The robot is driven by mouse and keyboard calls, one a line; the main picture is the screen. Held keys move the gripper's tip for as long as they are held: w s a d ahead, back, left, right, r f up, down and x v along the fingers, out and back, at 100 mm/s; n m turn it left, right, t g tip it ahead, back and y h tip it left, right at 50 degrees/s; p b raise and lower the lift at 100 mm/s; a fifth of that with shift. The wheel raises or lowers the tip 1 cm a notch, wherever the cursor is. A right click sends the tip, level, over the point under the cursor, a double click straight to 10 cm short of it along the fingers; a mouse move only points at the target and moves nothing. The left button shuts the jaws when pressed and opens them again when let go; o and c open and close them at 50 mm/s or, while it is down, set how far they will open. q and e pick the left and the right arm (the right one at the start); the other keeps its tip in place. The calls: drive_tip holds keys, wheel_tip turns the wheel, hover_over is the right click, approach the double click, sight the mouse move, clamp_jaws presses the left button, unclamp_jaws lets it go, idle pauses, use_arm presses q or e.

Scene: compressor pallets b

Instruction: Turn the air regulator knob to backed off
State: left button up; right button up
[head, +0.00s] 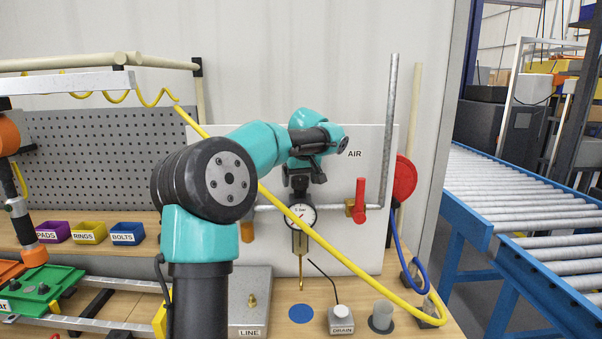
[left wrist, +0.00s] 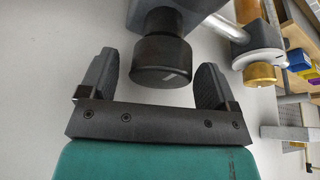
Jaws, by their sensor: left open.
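My left gripper (left wrist: 156,78) is open, with one finger on each side of the knob. Gaps show between both fingers and the knob. In the head view my left gripper (head: 303,172) is in front of the white AIR panel, just above the round pressure gauge (head: 300,216). There my wrist and gripper largely hide the knob. My right gripper is in neither view.
A red-handled valve (head: 360,201) is right of the gauge. A yellow hose (head: 345,262) runs diagonally across the panel, in front of the lower part of it. The DRAIN block (head: 341,320) and a grey cup (head: 382,315) stand on the bench below.

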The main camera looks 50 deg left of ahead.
use_arm(q)
drive_tip(key=v, duration=1.7)
drive_tip(key=shift+w+d+r, duration=0.1)
drive_tip(key=shift+d+r, duration=0.05)
